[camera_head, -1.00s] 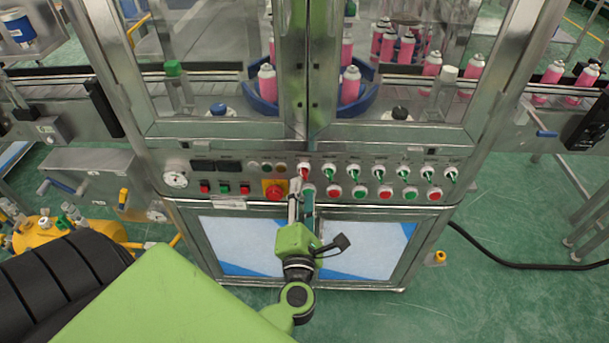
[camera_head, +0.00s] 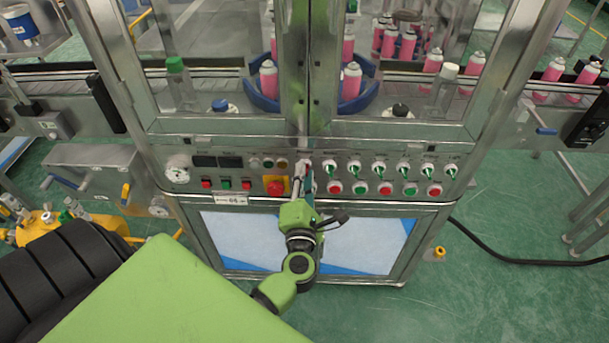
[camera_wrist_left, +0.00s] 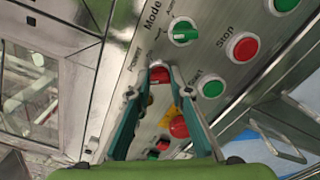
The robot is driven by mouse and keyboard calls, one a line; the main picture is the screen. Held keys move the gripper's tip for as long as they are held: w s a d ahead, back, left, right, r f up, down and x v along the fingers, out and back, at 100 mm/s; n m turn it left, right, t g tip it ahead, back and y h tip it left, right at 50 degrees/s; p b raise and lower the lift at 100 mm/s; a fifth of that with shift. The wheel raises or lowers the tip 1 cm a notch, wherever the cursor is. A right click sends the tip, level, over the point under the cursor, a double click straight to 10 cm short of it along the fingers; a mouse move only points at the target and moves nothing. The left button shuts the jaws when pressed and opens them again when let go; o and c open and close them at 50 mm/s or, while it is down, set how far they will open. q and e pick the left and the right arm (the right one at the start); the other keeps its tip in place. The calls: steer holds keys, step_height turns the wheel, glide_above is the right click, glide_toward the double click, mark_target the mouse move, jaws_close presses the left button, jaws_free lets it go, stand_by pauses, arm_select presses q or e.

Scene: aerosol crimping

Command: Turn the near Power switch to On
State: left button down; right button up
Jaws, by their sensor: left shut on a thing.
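The Power switch is a red knob in a pale ring, beside the "Power" lettering in the left wrist view (camera_wrist_left: 159,75). In the head view it sits at the left end of the top knob row, mostly hidden behind my fingertips. My left gripper (camera_head: 303,176) reaches up to it from below. In the left wrist view the two fingers (camera_wrist_left: 160,82) stand on either side of the red knob and are shut on it. I cannot tell exactly which way the knob points. My right gripper is not in view.
A green Mode knob (camera_wrist_left: 183,31) is next to the Power switch. Green Start (camera_wrist_left: 211,87) and red Stop (camera_wrist_left: 242,47) buttons are close by. A red emergency button (camera_head: 275,187) on yellow lies left of my fingers. Glass doors (camera_head: 400,70) rise above the panel.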

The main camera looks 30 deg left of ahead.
arm_select(q)
steer(key=shift+m+p, duration=5.2)
steer(key=shift+m, duration=0.8)
steer(key=shift+f, duration=0.1)
steer(key=c, duration=1.9)
jaws_free()
steer(key=shift+o, duration=0.3)
